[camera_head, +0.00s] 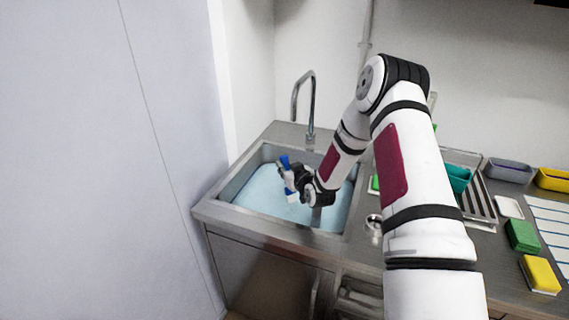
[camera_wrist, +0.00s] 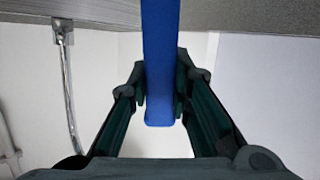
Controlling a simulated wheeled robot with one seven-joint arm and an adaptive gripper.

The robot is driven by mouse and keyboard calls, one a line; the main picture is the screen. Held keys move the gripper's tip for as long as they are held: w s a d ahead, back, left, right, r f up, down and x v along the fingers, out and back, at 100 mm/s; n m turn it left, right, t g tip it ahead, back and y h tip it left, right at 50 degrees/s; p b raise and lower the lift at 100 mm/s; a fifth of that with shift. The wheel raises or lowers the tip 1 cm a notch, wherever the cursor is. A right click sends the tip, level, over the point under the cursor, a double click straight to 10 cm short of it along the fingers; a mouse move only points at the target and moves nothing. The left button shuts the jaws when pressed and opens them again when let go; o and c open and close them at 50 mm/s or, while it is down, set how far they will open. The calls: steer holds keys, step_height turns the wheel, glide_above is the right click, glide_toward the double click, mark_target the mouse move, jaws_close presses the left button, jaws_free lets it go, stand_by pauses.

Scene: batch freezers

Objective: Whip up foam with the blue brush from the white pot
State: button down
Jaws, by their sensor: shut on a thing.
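My gripper (camera_wrist: 160,85) is shut on the blue brush (camera_wrist: 160,50), whose long blue handle lies between the two fingers in the wrist view. In the head view my gripper (camera_head: 292,178) is over the sink, and a blue end of the brush (camera_head: 285,161) sticks up above it. A small white part (camera_head: 292,197) shows just below the gripper, at the surface of the light blue water; I cannot tell whether it is the brush head. The sink (camera_head: 222,207) holds the light blue water (camera_head: 258,196). I cannot make out the white pot.
A curved metal faucet (camera_head: 311,100) stands behind the sink. To the right are a teal container (camera_head: 459,178), a grey bin (camera_head: 509,170), a yellow bin (camera_head: 554,179), a green sponge (camera_head: 522,236) and a yellow sponge (camera_head: 540,274). A wall borders the sink on the left.

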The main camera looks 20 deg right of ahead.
steer(key=shift+s+d+f+b, duration=0.1)
steer(key=shift+s+f, duration=0.15)
steer(key=shift+f, duration=0.5)
steer(key=shift+s+d+f+b, duration=0.1)
steer(key=shift+s+f, duration=0.1)
steer(key=shift+f, duration=0.6)
steer(key=shift+s+f+b, duration=0.1)
steer(key=shift+s+f, duration=0.15)
steer(key=shift+f, duration=0.5)
